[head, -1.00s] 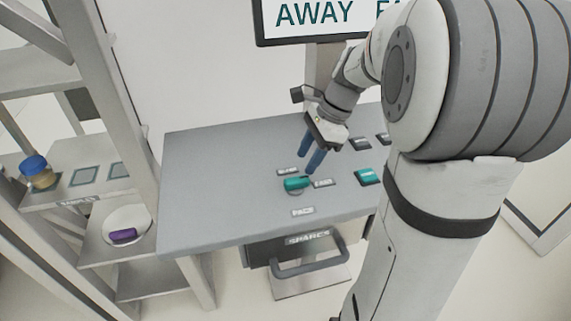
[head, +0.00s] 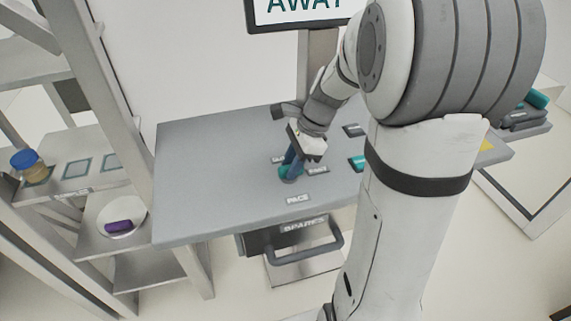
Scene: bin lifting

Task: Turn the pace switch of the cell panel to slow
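The pace switch (head: 285,174) is a teal knob on the grey panel top, behind its PACE label (head: 298,199). My gripper (head: 292,166) points down at it, with the blue fingertips at the knob and partly covering it. I cannot tell whether the fingers are closed on the knob or only beside it. One small label (head: 278,159) lies behind the knob, partly hidden, and another label (head: 317,169) lies to its right. Both are too small to read. The knob's pointing direction is hidden by the fingers.
A second teal control (head: 356,163) sits to the right, partly behind my arm. A dark SPARES bin (head: 285,238) with a handle is under the panel's front edge. A shelf at left holds a blue-lidded jar (head: 28,165) and a purple item (head: 118,227). The panel's left part is clear.

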